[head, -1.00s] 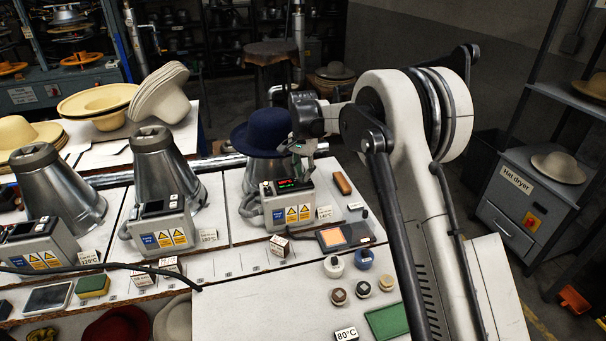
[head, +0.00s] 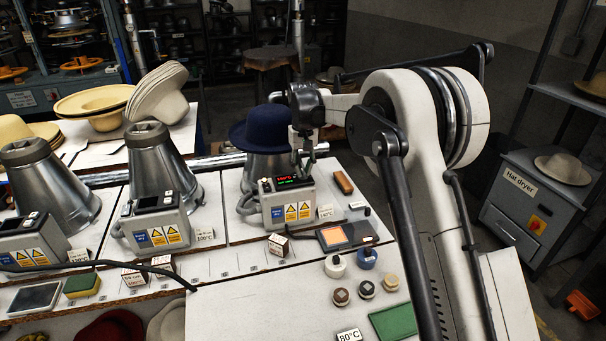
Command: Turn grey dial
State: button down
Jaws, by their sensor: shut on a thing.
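The nearest grey control box (head: 286,206) stands in front of the metal hat cone that carries a dark blue hat (head: 258,130). Its small display (head: 287,182) is lit with red and green characters too small to read. My gripper (head: 306,168) points down at the top right of this box, just right of the display, with its fingers shut. The grey dial does not show clearly; the fingers cover the spot where they grip.
Two more metal cones (head: 155,165) with control boxes stand to the left. A hat dryer (head: 522,205) stands at the right.

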aim_at(303, 171)
jog(key=n+b, duration=0.1)
jog(key=n, duration=0.3)
jog(key=shift+n+b, duration=0.7)
jog(key=shift+n, duration=1.5)
jog(key=c, duration=1.8)
grip_release()
jog(key=shift+r, duration=0.1)
notch_tip(303, 171, up, 12)
